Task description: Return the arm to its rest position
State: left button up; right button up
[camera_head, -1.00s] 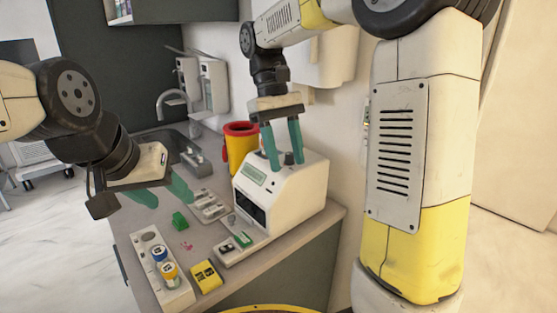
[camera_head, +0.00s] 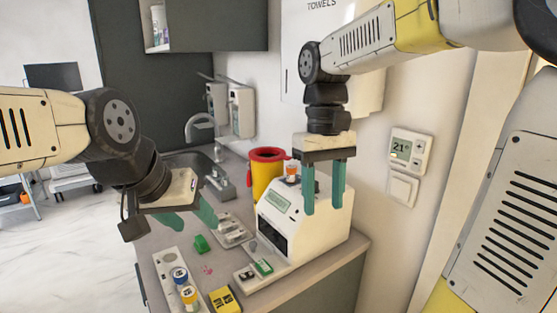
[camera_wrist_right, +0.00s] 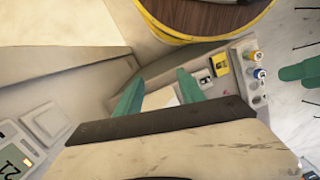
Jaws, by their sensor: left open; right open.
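My right gripper (camera_head: 323,192) is open with its two green fingers pointing down, in front of and above the white analyser (camera_head: 335,238) in the head view. Its fingers also show in the right wrist view (camera_wrist_right: 158,95), with nothing between them that I can see held. My left gripper (camera_head: 190,218) is open over the left part of the counter, and its fingers look empty. Part of the analyser's top is hidden behind the right fingers. A vial with an orange cap (camera_head: 291,170) shows at the analyser's top, left of the right gripper.
A tap (camera_head: 200,125) and sink stand behind. A thermostat (camera_head: 409,150) is on the wall at right.

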jog(key=s+d+f+m+t+y, duration=0.1)
jog(key=s+d+m+t+y, duration=0.1)
jog(key=t, duration=0.5)
jog(key=shift+s+d+f+m+t, duration=0.35)
jog(key=shift+s+d+m, duration=0.45)
jog(key=shift+s+d, duration=0.45)
